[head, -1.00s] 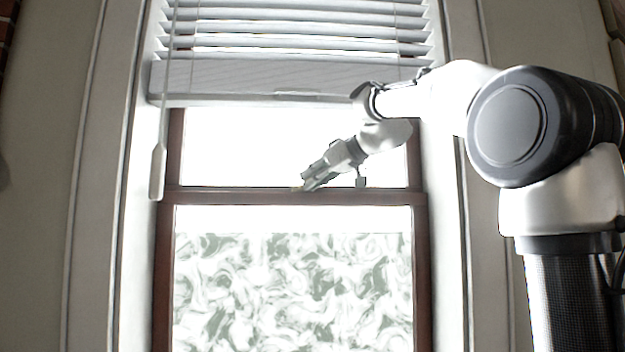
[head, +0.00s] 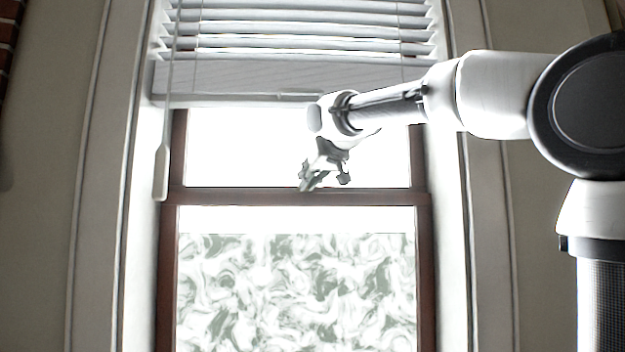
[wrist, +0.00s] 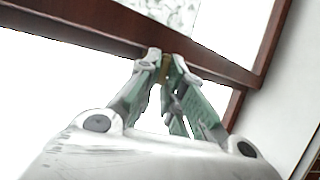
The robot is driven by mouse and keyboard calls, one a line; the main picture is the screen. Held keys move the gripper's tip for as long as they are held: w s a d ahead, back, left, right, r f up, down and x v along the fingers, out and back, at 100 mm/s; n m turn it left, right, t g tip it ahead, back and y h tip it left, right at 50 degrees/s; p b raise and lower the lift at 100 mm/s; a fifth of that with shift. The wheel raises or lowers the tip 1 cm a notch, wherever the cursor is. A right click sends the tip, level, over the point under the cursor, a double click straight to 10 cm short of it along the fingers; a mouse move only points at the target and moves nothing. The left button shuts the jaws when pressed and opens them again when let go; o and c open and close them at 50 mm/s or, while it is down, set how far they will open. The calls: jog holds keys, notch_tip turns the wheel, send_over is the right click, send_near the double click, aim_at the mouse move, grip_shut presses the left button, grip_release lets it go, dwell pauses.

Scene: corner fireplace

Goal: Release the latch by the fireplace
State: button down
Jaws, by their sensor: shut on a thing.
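The latch (wrist: 165,66) shows in the wrist view as a small brass-brown piece between my fingertips, at the window's dark wooden middle rail. Most of it is hidden by the fingers. My gripper (wrist: 166,60) is shut on it, with both fingers close together at the rail. In the head view my gripper (head: 306,187) reaches down to the top of the middle rail (head: 240,197), near the centre of the window. The latch itself cannot be made out there.
A white blind (head: 260,76) hangs just above my wrist. Its wand (head: 161,165) hangs at the left. The lower pane (head: 290,290) is patterned; the upper pane is bright. Pale window trim stands on both sides, with brick at the far left edge.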

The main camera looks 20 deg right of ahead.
jog(key=shift+a+f+m+h, duration=0.1)
jog(key=shift+a+m+h, duration=0.35)
jog(key=shift+m+h, duration=0.45)
jog(key=shift+a+r+m+h, duration=0.1)
jog(key=shift+a+m+h, duration=0.3)
jog(key=shift+m+h, duration=0.45)
jog(key=shift+a+f+m+h, duration=0.1)
jog(key=shift+a+m+h, duration=0.45)
jog(key=shift+h, duration=0.5)
jog(key=shift+d, duration=0.1)
jog(key=c, duration=1.5)
grip_release()
jog(key=shift+c, duration=0.2)
jog(key=v, duration=1.2)
jog(key=shift+w, duration=0.1)
